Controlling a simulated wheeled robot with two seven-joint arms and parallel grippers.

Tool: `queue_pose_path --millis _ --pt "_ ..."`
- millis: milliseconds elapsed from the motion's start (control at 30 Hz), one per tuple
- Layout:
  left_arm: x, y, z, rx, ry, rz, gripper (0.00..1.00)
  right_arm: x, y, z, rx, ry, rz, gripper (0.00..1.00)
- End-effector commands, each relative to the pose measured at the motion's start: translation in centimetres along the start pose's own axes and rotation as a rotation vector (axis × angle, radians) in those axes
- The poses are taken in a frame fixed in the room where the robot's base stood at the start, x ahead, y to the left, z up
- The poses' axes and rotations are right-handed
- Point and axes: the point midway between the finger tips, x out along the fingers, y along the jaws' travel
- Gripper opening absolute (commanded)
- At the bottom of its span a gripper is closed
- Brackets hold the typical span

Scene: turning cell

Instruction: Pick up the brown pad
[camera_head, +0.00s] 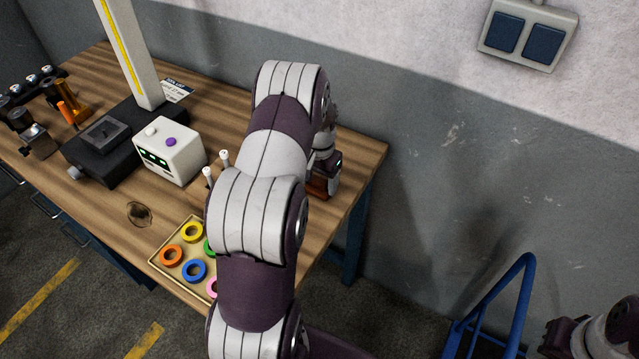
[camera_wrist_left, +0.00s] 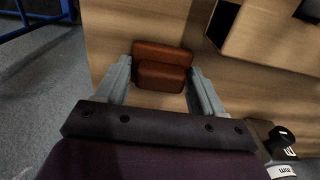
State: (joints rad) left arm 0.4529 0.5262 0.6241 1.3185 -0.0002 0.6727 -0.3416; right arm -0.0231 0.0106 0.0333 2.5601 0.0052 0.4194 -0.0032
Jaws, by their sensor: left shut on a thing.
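The brown pad (camera_wrist_left: 160,76) is a small reddish-brown block between the two fingers of my left gripper (camera_wrist_left: 162,88) in the left wrist view. The fingers close on its left and right sides, over the wooden tabletop. In the head view the pad (camera_head: 318,188) shows partly under my left gripper (camera_head: 326,172), near the right end of the workbench. My left arm hides much of it there. I cannot tell whether the pad touches the table. My right gripper is not in view; only part of my right arm shows at the lower right.
A tray (camera_head: 157,262) of coloured rings lies at the bench's front edge, partly behind my arm. A white box (camera_head: 178,158) with a green display and a black-based stand (camera_head: 108,140) are left of the arm. A blue rail (camera_head: 522,285) stands right of the bench (camera_head: 362,160).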

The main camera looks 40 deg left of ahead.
Motion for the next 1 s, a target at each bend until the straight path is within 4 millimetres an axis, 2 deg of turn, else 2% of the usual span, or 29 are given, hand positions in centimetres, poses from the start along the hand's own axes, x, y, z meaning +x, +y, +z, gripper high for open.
queue_pose_path --millis 167,367,800,1000 --pt "-0.6 0.0 -0.1 0.0 0.003 -0.001 0.38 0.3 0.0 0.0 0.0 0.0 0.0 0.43" --pt "-3.7 -0.1 -0.1 0.0 0.006 -0.002 0.37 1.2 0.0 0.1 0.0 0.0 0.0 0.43" --pt "-9.8 4.8 8.5 0.002 0.003 -0.001 0.37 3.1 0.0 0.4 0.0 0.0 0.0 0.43" --pt "-11.0 5.6 10.1 0.001 0.001 0.0 0.37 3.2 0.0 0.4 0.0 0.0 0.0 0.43"
